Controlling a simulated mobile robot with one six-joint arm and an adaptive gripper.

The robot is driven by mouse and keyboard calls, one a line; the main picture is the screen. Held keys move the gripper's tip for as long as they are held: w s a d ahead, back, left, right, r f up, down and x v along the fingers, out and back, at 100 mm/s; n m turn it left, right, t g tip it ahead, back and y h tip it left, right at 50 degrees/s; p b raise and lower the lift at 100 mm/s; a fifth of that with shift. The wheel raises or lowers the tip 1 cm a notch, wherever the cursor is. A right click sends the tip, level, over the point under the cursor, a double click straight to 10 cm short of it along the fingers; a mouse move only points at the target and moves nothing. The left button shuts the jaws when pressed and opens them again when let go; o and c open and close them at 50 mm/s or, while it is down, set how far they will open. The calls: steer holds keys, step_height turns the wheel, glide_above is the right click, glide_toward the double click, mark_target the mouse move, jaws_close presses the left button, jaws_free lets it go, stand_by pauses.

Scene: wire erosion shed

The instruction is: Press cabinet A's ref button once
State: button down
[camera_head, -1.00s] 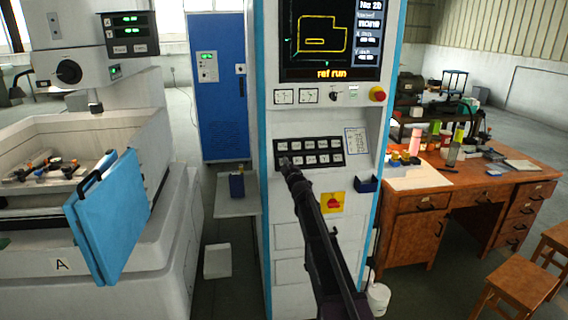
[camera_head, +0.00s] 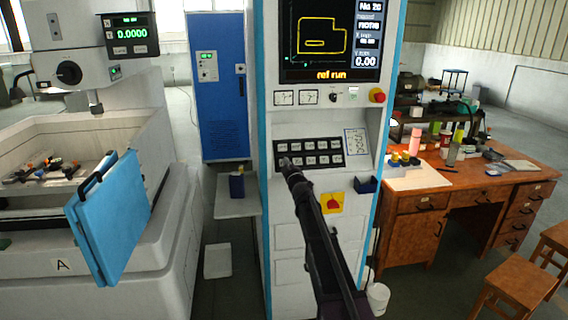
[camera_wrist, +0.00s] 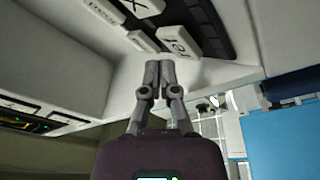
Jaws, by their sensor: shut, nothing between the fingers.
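The control cabinet (camera_head: 286,212) stands in the middle of the head view, white with blue edges. Its black button panel (camera_head: 336,160) has two rows of pale keys. My gripper (camera_head: 285,162) is shut and empty, its tips at the panel's lower left. In the wrist view the ref button (camera_wrist: 178,41), a white key, lies just beyond my fingertips (camera_wrist: 160,63). I cannot tell whether they touch it. The cabinet's screen (camera_head: 325,42) shows a yellow outline and "ref run" in orange.
The machine marked A (camera_head: 110,290) stands at left with a blue door (camera_head: 108,215) and a digital readout (camera_head: 130,33). A red emergency knob (camera_head: 377,95) and a red-yellow switch (camera_head: 333,203) are on the cabinet. A wooden desk (camera_head: 408,228) stands at right.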

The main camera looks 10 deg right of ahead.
steer(key=shift+r, duration=0.1)
steer(key=s+r+p, duration=0.1)
steer(key=s, duration=0.1)
steer(key=s+r+p, duration=0.1)
steer(key=s+p, duration=0.1)
steer(key=shift+r, duration=0.4)
steer(key=shift+s+d+f, duration=0.1)
stand_by(0.8)
steer(key=s+d+f+m+g+h, duration=0.3)
steer(key=s+f+m+g, duration=0.2)
steer(key=s+f, duration=0.3)
steer(key=s+d+f+m+g+h, duration=0.35)
steer(key=s+f+m, duration=0.2)
steer(key=s, duration=0.35)
steer(key=s+a+f+g+y, duration=0.1)
steer(key=s+a+f+g, duration=0.1)
steer(key=s, duration=0.6)
steer(key=s+a+f+m+g+y, duration=0.1)
steer(key=s+a+f+g, duration=0.1)
steer(key=s+g, duration=0.3)
steer(key=s+a+f+m+g+y, duration=0.1)
steer(key=s+a+f+g, duration=0.2)
steer(key=s, duration=1)
steer(key=shift+s+f+g+y, duration=0.2)
steer(key=shift+f+g+y, duration=0.15)
steer(key=shift+f+g, duration=0.2)
